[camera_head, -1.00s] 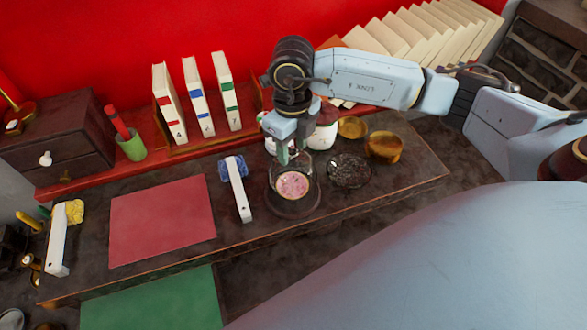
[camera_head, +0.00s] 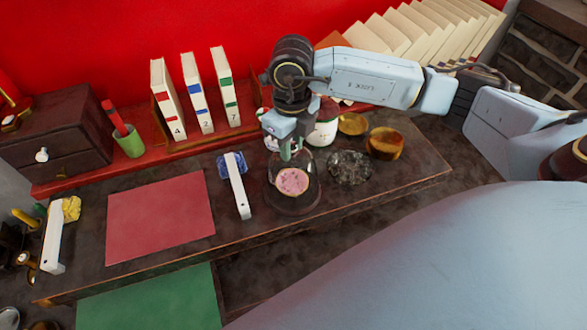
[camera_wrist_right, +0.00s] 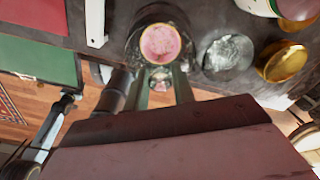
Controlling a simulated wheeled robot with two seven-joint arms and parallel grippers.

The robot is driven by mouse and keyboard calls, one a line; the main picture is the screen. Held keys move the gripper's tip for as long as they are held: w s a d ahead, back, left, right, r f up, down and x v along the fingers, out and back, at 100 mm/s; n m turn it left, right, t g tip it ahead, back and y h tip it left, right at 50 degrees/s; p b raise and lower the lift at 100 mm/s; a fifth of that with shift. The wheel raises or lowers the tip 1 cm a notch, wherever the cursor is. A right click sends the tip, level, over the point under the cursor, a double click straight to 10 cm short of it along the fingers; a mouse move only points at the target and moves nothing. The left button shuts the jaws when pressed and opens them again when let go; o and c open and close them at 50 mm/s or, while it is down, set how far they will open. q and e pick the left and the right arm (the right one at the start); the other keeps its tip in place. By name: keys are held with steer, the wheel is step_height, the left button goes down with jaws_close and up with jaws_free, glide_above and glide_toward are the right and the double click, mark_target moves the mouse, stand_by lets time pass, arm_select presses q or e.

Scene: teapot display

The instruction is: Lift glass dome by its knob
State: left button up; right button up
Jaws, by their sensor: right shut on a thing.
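The clear glass dome (camera_head: 312,178) stands on a dark round base (camera_head: 293,208) near the front edge of the desk. A pink-topped round item (camera_head: 291,181) shows through the glass. My right gripper (camera_head: 290,156) points down at the top of the dome, with its green-grey fingers close together. It is shut on the dome's knob, which the fingers mostly hide. In the right wrist view the fingertips (camera_wrist_right: 160,74) meet a small pale piece beside the dome (camera_wrist_right: 137,44). I see no clear gap between the dome and its base. My left gripper is not in view.
A dark glass dish (camera_head: 350,168) and amber bowls (camera_head: 385,144) stand right of the dome. A white-handled tool (camera_head: 238,190) lies close on the left. A white jar (camera_head: 324,130) stands behind. A red mat (camera_head: 160,218) leaves clear flat room further left.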

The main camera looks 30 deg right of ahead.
steer(key=shift+s+f, duration=0.25)
steer(key=shift+f, duration=0.1)
steer(key=shift+w+r+p, duration=0.15)
steer(key=shift+r+p, duration=0.55)
steer(key=shift+r, duration=0.3)
steer(key=shift+w+r+p, duration=0.1)
steer(key=shift+r+p, duration=2)
steer(key=shift+r, duration=1.5)
